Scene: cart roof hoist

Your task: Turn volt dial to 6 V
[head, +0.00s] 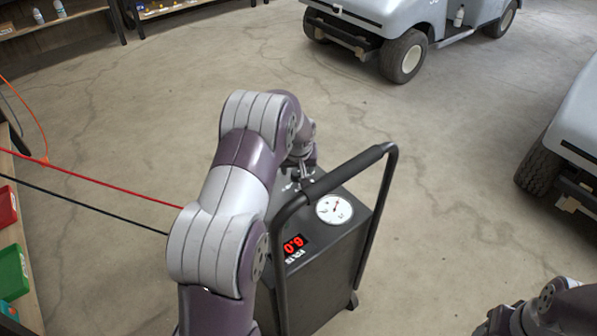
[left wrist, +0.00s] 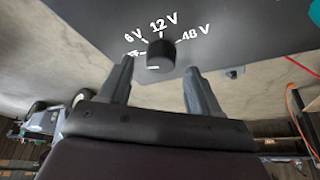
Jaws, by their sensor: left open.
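The volt dial (left wrist: 161,54) is a round black knob on the dark top panel of the charger box (head: 325,275). White labels 6 V, 12 V and 48 V stand around it in the left wrist view. A short white mark shows near the knob's lower left edge. My left gripper (left wrist: 158,68) is open, with its fingers apart in front of the knob and a gap to each side of it. In the head view my arm hides the dial. My right gripper (head: 492,322) is partly cut off at lower right.
A black tubular handle (head: 345,172) arches over the box, close to my left gripper. A round white gauge (head: 334,209) is on the box top. Red and black cables (head: 110,186) run from the left. Carts (head: 400,45) stand behind and right, with open concrete floor between.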

